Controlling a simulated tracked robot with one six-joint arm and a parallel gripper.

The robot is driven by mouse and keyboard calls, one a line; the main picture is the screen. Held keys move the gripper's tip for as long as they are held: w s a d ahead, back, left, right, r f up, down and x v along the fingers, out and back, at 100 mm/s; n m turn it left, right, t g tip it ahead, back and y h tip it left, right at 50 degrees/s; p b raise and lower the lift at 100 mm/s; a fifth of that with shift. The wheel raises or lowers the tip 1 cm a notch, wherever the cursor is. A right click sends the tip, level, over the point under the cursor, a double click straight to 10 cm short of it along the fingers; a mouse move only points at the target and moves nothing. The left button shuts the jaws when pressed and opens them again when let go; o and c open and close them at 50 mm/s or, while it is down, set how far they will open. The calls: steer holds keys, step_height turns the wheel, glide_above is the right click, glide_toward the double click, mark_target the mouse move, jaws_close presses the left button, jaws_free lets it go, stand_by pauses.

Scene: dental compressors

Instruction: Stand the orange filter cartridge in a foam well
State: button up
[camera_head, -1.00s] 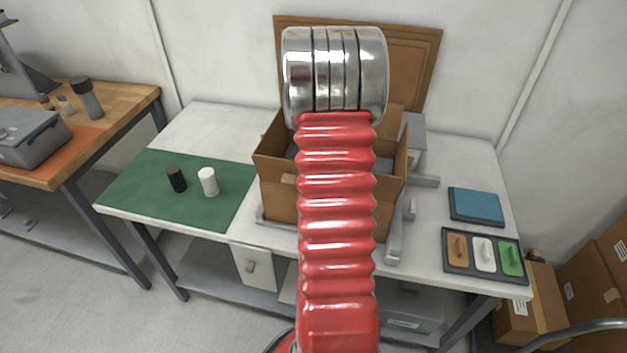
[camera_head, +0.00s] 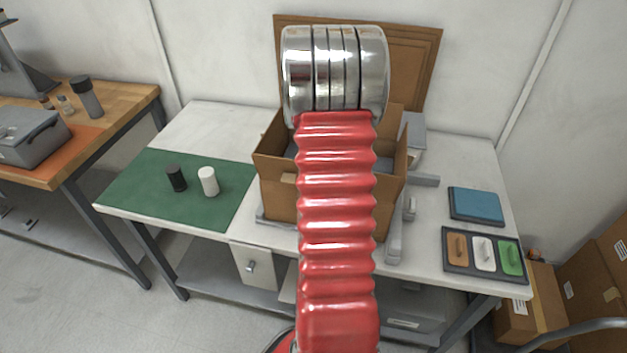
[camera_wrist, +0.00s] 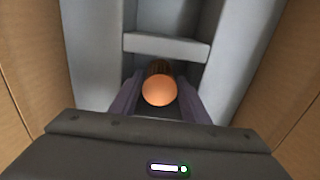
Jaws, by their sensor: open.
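The orange filter cartridge (camera_wrist: 159,91) shows in the wrist view with its round orange end facing the camera. Its darker body runs away from me, down between grey foam walls (camera_wrist: 167,46) in what looks like a foam well. Its lower end is hidden. The dark fingers of my gripper (camera_wrist: 158,100) are open, one on each side of the cartridge. A narrow gap seems to show beside it, but I cannot tell whether either finger touches it. In the head view my red arm hides the gripper, the cartridge and most of the box interior.
Cardboard box walls (camera_head: 278,205) rise around the foam, close on both sides. A green mat (camera_head: 135,184) with a black cylinder (camera_head: 176,178) and a white cylinder (camera_head: 208,181) lies left. A tray (camera_head: 452,271) of coloured pieces and a blue block (camera_head: 476,205) lie right.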

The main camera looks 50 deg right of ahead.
step_height(320, 180, up, 11)
steer(key=shift+r, duration=0.1)
stand_by(0.3)
stand_by(0.8)
steer(key=w+a+r+m+t, duration=0.25)
steer(key=a+r, duration=0.35)
steer(key=a, duration=0.4)
steer(key=w+a+r+m+t, duration=0.1)
steer(key=w+a+r, duration=0.4)
steer(key=a, duration=0.5)
steer(key=s+a+f+t, duration=0.1)
steer(key=s+a, duration=0.6)
steer(key=a, duration=0.4)
steer(key=s+a+f+m+t, duration=0.1)
steer(key=s+a, duration=0.6)
steer(key=a, duration=0.4)
steer(key=shift+s+a+f, duration=0.2)
steer(key=shift+s+a, duration=0.05)
